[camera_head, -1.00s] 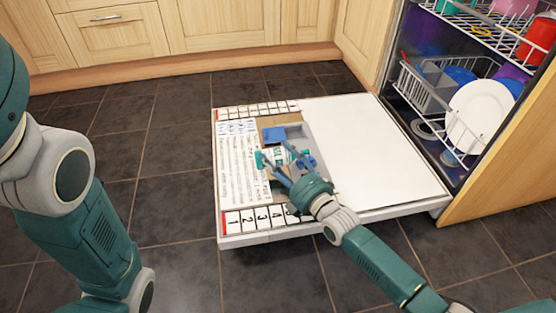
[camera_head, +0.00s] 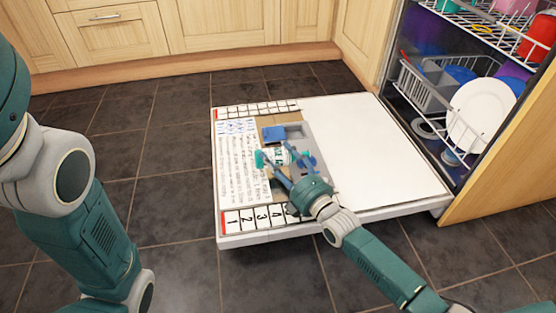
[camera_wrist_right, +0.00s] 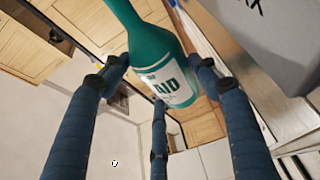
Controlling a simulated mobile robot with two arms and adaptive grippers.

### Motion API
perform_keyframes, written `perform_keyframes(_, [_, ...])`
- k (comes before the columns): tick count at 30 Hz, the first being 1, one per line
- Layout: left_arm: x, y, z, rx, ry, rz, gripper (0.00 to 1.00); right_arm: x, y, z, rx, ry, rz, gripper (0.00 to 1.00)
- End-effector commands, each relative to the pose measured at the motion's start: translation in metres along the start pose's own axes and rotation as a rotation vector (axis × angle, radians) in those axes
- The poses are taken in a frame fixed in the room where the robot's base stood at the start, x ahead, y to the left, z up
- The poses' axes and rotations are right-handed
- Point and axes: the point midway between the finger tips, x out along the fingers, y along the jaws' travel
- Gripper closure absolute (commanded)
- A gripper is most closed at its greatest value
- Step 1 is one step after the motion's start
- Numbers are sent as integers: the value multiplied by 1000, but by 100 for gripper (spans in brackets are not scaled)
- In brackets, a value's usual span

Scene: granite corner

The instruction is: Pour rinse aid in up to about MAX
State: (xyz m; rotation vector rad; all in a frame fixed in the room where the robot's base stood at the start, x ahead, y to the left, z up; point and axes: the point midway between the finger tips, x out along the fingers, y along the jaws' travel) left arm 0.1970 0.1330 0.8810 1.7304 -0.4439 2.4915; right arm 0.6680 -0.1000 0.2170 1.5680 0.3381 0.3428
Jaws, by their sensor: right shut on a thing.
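The rinse aid bottle is green with a white label (camera_head: 281,154) and lies tilted between the fingers of my right gripper (camera_head: 277,161), above the inner face of the open dishwasher door (camera_head: 375,150). In the right wrist view the bottle (camera_wrist_right: 152,50) shows its label reading "AID", with the dark blue fingers around it. The fingers partly hide the bottle in the head view. A blue flap (camera_head: 273,133) stands at the dispenser recess (camera_head: 296,130) just behind the bottle. No level or MAX mark is readable. My left arm shows at the left; its gripper is out of view.
A printed text sheet (camera_head: 232,175) and numbered strips (camera_head: 250,219) cover the door's left part. The lower rack (camera_head: 425,92) with a white plate (camera_head: 480,112) is at the right. Wooden cabinets (camera_head: 230,25) stand behind, and dark tiled floor (camera_head: 165,160) is clear at the left.

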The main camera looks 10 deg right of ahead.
Motion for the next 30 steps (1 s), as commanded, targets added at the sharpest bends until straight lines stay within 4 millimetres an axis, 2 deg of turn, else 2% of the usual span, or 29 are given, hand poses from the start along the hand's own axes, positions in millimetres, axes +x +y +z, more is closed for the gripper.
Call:
perform_keyframes(15, [0, -1, 0, -1, 1, -3, 67, 0, 3, 0, 0, 0, 5, 75])
perform_keyframes(24, [-10, 2, -4, -1, 1, -3, 67, 0, -4, 2, 66, 0, 32, 75])
perform_keyframes(30, [-9, 1, -5, -1, 3, -3, 67, 0, -4, 2, 77, 0, 33, 75])
